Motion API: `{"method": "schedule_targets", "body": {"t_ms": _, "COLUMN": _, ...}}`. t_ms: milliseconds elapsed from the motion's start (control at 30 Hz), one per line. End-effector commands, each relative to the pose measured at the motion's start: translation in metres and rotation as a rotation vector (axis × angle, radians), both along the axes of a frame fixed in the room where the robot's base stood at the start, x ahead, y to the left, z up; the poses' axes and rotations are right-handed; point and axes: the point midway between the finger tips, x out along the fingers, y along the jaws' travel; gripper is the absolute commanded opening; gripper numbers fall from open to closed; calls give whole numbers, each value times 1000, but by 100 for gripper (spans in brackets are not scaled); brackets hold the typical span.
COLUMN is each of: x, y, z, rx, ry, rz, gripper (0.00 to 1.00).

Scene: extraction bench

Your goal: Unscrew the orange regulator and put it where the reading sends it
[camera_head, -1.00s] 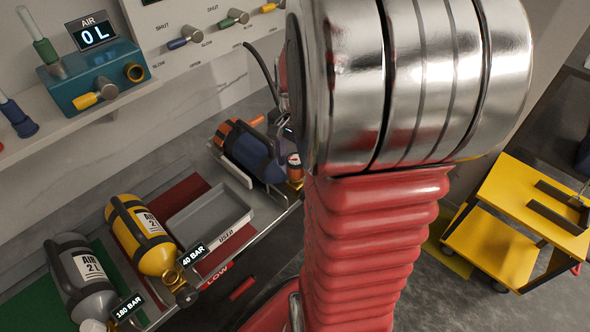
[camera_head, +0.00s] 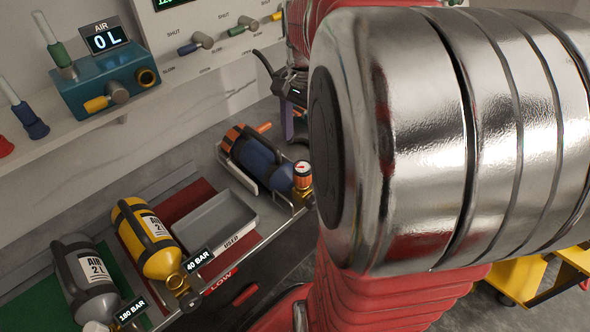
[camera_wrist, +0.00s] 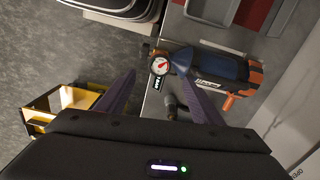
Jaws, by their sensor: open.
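The orange regulator (camera_head: 302,170) with its round dial sits on the valve end of a dark blue cylinder (camera_head: 262,160) with orange ends, lying in a cradle. In the wrist view the regulator's dial (camera_wrist: 161,66) lies between the lines of the two fingers, seemingly beyond them. The dial's needle is too small to read. My gripper (camera_head: 289,105) is open and empty, behind the regulator in the head view. A grey tray (camera_head: 250,200) marked USED stands on a red mat (camera_head: 205,195). A red LOW label (camera_head: 218,283) is at the mat's front.
A yellow cylinder (camera_head: 150,240) by a 40 BAR sign lies on the red mat. A grey cylinder (camera_head: 85,280) by a 180 BAR sign lies on the green mat (camera_head: 50,303). A teal box (camera_head: 105,92) displaying 0 L stands on the shelf. My arm hides much of the right side.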

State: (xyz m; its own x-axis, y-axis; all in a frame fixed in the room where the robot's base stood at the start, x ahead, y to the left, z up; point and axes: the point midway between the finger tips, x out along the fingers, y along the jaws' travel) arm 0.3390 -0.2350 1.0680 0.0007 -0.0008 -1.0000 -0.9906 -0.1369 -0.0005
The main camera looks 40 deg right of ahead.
Motion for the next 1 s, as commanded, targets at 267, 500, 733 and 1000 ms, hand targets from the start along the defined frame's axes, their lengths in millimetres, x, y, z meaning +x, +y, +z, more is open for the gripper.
{"method": "schedule_targets", "body": {"t_ms": 267, "x": 0, "y": 0, "z": 20, "rx": 1, "ry": 1, "rz": 0, "gripper": 61}}
{"method": "schedule_targets", "body": {"t_ms": 500, "x": 0, "y": 0, "z": 21, "rx": 1, "ry": 1, "rz": 0, "gripper": 61}}
{"method": "schedule_targets", "body": {"t_ms": 733, "x": 0, "y": 0, "z": 20, "rx": 1, "ry": 1, "rz": 0, "gripper": 61}}
{"method": "schedule_targets", "body": {"t_ms": 1000, "x": 3, "y": -2, "z": 20, "rx": -9, "ry": -10, "rz": 67, "gripper": 61}}
